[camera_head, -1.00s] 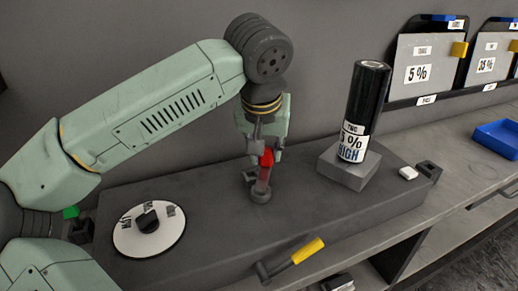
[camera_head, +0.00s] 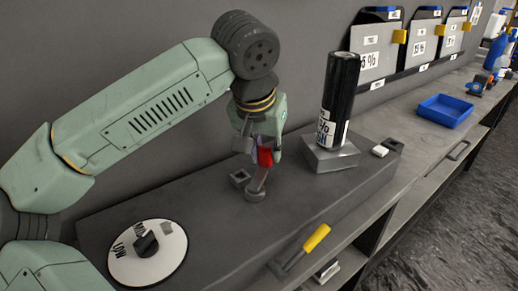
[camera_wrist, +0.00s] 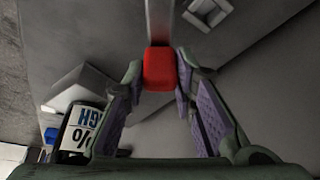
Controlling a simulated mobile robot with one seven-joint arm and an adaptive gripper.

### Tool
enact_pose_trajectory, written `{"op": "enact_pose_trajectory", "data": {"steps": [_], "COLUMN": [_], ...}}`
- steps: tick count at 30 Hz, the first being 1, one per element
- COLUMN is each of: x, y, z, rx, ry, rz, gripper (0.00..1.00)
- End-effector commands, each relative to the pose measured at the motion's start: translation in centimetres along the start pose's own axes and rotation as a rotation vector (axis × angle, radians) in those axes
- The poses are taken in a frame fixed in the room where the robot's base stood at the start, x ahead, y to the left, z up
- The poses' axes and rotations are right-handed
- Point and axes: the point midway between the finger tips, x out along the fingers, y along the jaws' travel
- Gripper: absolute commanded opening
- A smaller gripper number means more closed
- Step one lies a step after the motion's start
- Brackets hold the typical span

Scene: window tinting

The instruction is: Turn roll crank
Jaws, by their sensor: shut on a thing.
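My gripper (camera_head: 263,150) is shut on the red grip (camera_head: 265,157) of a grey lever (camera_head: 258,182). The lever leans up from a round base on top of the long dark box. In the wrist view, the red grip (camera_wrist: 160,68) sits between my fingers (camera_wrist: 160,85), with the grey lever running up from it. A black film roll (camera_head: 342,90) with a white label stands upright on a grey block (camera_head: 335,157), right of my gripper. A second lever with a yellow grip (camera_head: 316,237) is on the box's front side. I cannot tell which lever is the roll crank.
A white dial (camera_head: 125,265) with a black knob lies left on the dark box (camera_head: 210,225). A small square fitting (camera_head: 239,178) sits close to the lever base. A blue tray (camera_head: 445,110) is on the bench at right. Film panels (camera_head: 376,55) stand against the wall.

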Motion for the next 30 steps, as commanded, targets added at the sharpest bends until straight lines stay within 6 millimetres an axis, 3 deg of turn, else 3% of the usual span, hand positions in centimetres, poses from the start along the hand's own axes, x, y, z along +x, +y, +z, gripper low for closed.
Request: {"op": "enact_pose_trajectory", "data": {"steps": [23, 24, 30], "x": [0.04, 0.04, 0.05], "y": [0.69, 0.69, 0.67], "z": [-0.24, -0.24, -0.22], "rx": [0.047, 0.047, 0.047], "ry": [0.002, 0.002, 0.001], "rz": [0.02, 0.02, 0.019], "gripper": [0.0, 0.25, 0.39]}}
